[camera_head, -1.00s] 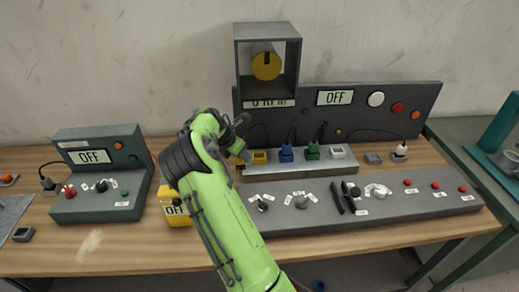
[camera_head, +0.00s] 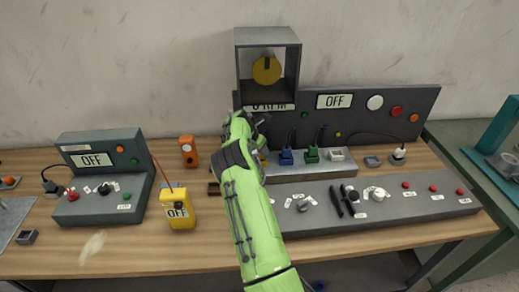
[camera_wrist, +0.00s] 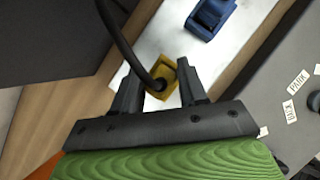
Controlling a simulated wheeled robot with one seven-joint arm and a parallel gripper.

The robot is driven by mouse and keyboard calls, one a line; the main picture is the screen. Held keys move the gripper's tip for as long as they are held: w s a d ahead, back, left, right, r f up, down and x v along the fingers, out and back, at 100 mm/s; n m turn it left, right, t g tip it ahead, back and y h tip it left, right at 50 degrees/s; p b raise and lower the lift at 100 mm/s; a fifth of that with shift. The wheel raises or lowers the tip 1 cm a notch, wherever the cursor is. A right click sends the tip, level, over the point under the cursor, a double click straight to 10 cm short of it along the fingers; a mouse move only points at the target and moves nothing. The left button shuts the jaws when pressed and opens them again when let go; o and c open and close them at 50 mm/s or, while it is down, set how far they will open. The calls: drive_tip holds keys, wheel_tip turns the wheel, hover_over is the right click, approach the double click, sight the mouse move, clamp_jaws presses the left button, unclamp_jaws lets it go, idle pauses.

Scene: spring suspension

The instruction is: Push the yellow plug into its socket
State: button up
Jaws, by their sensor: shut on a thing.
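The yellow plug (camera_wrist: 167,71) sits between the fingers of my gripper (camera_wrist: 158,88) in the wrist view, with a black cable running from it to the upper left. My gripper is shut on it, over the pale metal socket strip (camera_wrist: 228,45). The socket under the plug is hidden, and I cannot tell how deep the plug sits. In the head view my gripper (camera_head: 262,128) is at the left end of the strip (camera_head: 316,170), and my arm hides most of that end.
A blue plug (camera_head: 286,156) and a green plug (camera_head: 312,154) stand on the strip to the right. The grey box with a yellow dial (camera_head: 267,69) rises behind my gripper. A yellow meter (camera_head: 178,208) and an orange device (camera_head: 188,152) stand left of my arm.

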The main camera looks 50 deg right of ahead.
drive_tip(key=o, duration=1.1)
drive_tip(key=shift+f, duration=0.1)
drive_tip(key=shift+c, duration=0.2)
drive_tip(key=s+a+r+m+t+y, duration=0.1)
drive_tip(key=s+a+r+m, duration=0.25)
drive_tip(key=a+r, duration=0.6)
drive_tip(key=s+a+r+m+t+y, duration=0.15)
drive_tip(key=a+r+m, duration=0.25)
drive_tip(key=a+r, duration=0.55)
drive_tip(key=s+a+r+m+t+y, duration=0.1)
drive_tip(key=s+a+r+m+y, duration=0.2)
drive_tip(key=s+a, duration=0.45)
drive_tip(key=s+a+r+m+t, duration=0.1)
drive_tip(key=s+a+r+m, duration=0.3)
drive_tip(key=s+a, duration=0.4)
drive_tip(key=s+a+f+m, duration=0.4)
drive_tip(key=s+a, duration=0.2)
drive_tip(key=s, duration=0.4)
drive_tip(key=shift+a, duration=0.35)
drive_tip(key=shift+s+m+t+y, duration=0.1)
drive_tip(key=shift+m+t+y, duration=0.15)
